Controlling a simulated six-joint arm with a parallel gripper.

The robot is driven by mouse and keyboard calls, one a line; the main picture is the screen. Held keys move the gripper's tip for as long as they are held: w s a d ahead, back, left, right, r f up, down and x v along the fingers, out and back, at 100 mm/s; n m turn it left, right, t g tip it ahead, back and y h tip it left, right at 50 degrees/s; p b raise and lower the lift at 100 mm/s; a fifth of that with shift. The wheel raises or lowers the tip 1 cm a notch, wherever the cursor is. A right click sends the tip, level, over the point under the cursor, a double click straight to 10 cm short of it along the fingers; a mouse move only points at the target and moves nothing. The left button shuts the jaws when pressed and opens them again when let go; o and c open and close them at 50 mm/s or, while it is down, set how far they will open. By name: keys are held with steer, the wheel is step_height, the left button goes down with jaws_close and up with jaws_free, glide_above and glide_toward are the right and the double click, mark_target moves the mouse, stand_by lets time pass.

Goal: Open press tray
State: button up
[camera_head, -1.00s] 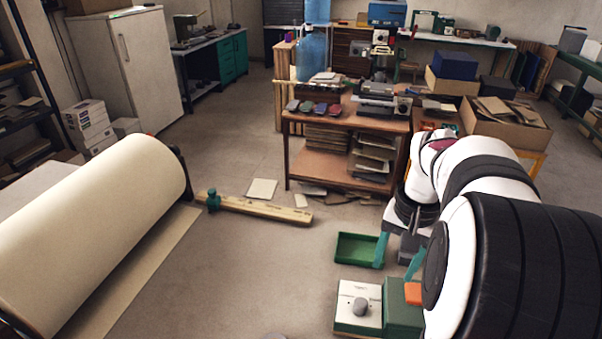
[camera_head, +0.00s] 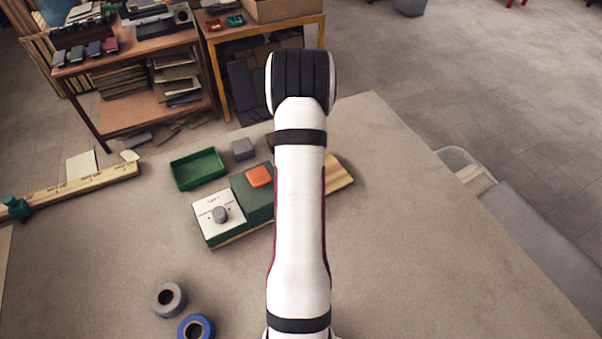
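A green box-like device (camera_head: 257,207) sits on the table, left of my arm. It has a white panel (camera_head: 213,218) with a grey knob and an orange block (camera_head: 259,176) on top. A shallow, open-topped green tray (camera_head: 198,169) lies just behind it, apart from it, and looks empty. I cannot tell which of these is the press tray. My arm's white links run up the middle and cover the right side of the device. My gripper does not show.
A small grey block (camera_head: 243,149) stands right of the tray. Two tape rolls, grey (camera_head: 168,299) and blue-rimmed (camera_head: 196,329), lie at the front left. A wooden bar (camera_head: 95,181) lies at the left. The table (camera_head: 430,240) is clear on the right.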

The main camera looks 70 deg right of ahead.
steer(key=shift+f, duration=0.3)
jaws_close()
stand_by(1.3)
